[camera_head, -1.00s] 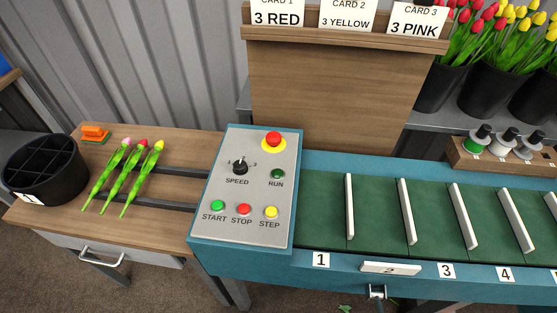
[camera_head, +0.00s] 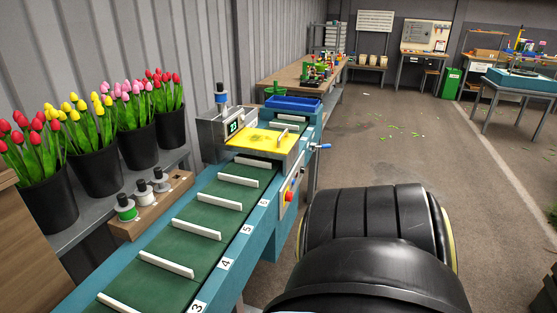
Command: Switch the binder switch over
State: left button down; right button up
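The binder (camera_head: 262,142) stands at the far end of the conveyor, with a yellow top plate and a grey box carrying a small display at its left. A pale panel (camera_head: 289,200) on its right side carries a red knob or button (camera_head: 290,194); its details are too small to tell whether it is the switch or which way it is set. A blue-tipped lever (camera_head: 321,146) sticks out to the right above the panel. A large black arm part of mine fills the lower right. Neither gripper shows in this view.
The green conveyor belt (camera_head: 190,247) with white dividers runs up to the binder. Buckets of tulips (camera_head: 95,155) and a wooden rack of spools (camera_head: 152,203) stand at left. A blue tray (camera_head: 292,104) sits behind the binder. The floor at right (camera_head: 390,150) is mostly open.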

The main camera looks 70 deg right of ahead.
aim_at(289, 197)
jog(key=k, duration=0.35)
jog(key=u, duration=1.55)
jog(key=i, duration=0.6)
jog(key=z, duration=4.15)
jog(key=k, duration=0.5)
jog(key=z, duration=0.85)
jog(key=i, duration=0.95)
